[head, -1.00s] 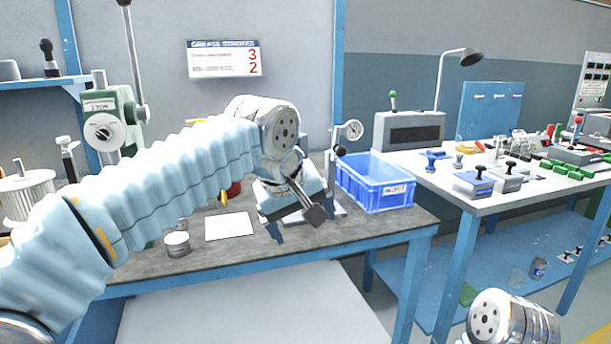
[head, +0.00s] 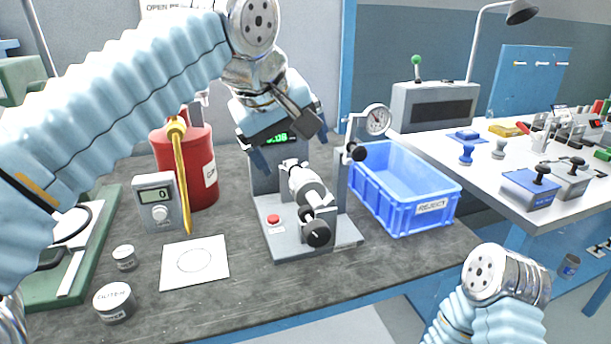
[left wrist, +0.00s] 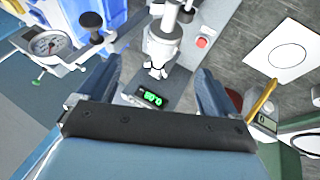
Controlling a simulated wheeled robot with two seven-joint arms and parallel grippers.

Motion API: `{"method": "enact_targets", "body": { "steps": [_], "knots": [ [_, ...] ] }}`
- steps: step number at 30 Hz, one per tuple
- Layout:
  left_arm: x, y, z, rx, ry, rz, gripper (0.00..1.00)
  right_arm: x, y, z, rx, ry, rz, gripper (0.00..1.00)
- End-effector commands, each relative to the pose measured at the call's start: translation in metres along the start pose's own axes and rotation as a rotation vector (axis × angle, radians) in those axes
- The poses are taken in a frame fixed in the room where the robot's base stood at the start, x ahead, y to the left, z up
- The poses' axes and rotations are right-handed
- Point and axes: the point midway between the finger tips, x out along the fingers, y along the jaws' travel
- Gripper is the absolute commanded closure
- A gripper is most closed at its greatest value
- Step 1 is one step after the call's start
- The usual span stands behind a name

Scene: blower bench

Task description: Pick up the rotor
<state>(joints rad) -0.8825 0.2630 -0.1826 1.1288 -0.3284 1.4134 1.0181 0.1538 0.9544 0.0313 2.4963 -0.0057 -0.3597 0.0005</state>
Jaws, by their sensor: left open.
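A pale metal cylindrical part (head: 306,188), which looks like the rotor, lies on a grey test stand (head: 285,245) with a green display and a red button. A black knob (head: 317,233) is at its near end. My left gripper (head: 290,152) is open and empty, just above and behind this part, pointing down. In the left wrist view the cylindrical part (left wrist: 162,42) lies ahead of the gap between my open fingers (left wrist: 160,85), apart from them. The gripper hides the back of the stand. My right gripper is out of view; only part of that arm shows.
A dial gauge (head: 377,120) on a post stands right beside the stand. A blue reject bin (head: 405,205) is farther right. A red can (head: 203,185), a meter (head: 157,205), a white card (head: 195,262) and small tins (head: 114,302) are to the left.

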Motion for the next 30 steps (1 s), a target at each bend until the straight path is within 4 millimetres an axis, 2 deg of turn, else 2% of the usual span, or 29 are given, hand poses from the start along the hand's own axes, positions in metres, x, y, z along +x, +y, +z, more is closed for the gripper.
{"method": "enact_targets", "body": {
  "steps": [6,9,17,24,30],
  "knots": [
    [0.048,-0.002,0.0,0.0,-0.001,-0.005,0.08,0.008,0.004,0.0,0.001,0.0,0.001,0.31],
    [0.065,-0.002,0.0,0.0,-0.002,-0.004,0.08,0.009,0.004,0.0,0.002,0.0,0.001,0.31],
    [0.089,-0.004,-0.003,0.0,-0.002,-0.004,0.08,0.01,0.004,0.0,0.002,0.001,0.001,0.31],
    [0.125,-0.007,-0.007,0.001,-0.002,-0.003,0.08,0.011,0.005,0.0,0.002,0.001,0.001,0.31],
    [0.131,-0.007,-0.007,0.0,0.0,0.0,0.08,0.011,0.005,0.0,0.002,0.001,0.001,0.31]
  ]
}}
